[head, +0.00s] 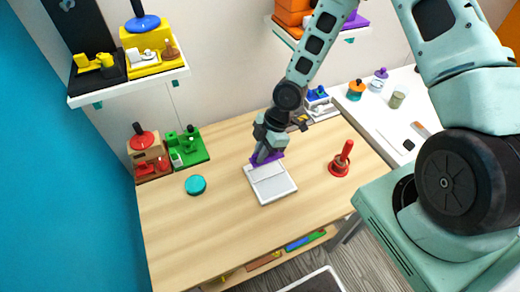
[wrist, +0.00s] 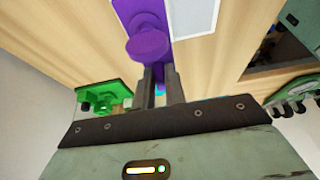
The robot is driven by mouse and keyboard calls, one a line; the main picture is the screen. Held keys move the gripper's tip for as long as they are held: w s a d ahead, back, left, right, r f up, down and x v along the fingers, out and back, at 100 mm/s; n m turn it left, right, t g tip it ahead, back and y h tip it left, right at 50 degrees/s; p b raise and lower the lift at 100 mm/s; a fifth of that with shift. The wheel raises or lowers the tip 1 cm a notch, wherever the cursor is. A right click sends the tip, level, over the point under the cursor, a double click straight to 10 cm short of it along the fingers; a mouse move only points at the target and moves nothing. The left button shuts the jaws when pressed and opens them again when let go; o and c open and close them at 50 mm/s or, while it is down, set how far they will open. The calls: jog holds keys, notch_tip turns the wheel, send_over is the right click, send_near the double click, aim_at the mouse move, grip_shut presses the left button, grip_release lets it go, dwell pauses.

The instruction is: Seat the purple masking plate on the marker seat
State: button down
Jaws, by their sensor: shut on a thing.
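The purple masking plate (wrist: 148,45) has a round purple knob and lies between the two fingers of my gripper (wrist: 160,80) in the wrist view. In the head view only a purple strip of the plate (head: 277,156) shows below my gripper (head: 263,156). It is at the far edge of a flat white and grey slab (head: 272,186) on the table. My gripper is shut on the purple plate. I cannot tell whether the plate touches the slab or hovers over it. No label shows which thing is the marker seat.
A red stamp-like piece (head: 341,160) stands to the right on the wooden table (head: 210,235). A teal disc (head: 195,185) lies to the left. Green (head: 187,146) and red-brown (head: 149,155) sets fill the far left corner. The table's front left is clear.

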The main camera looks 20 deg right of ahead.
aim_at(255, 175)
dwell(0.3)
jog(key=shift+f+b, duration=2.5)
jog(key=shift+f, duration=0.85)
jog(key=shift+f, duration=0.25)
jog(key=c, duration=1.7)
grip_release()
jog(key=shift+r, duration=0.1)
jog(key=shift+r+p, duration=2.05)
jog(key=shift+r, duration=0.4)
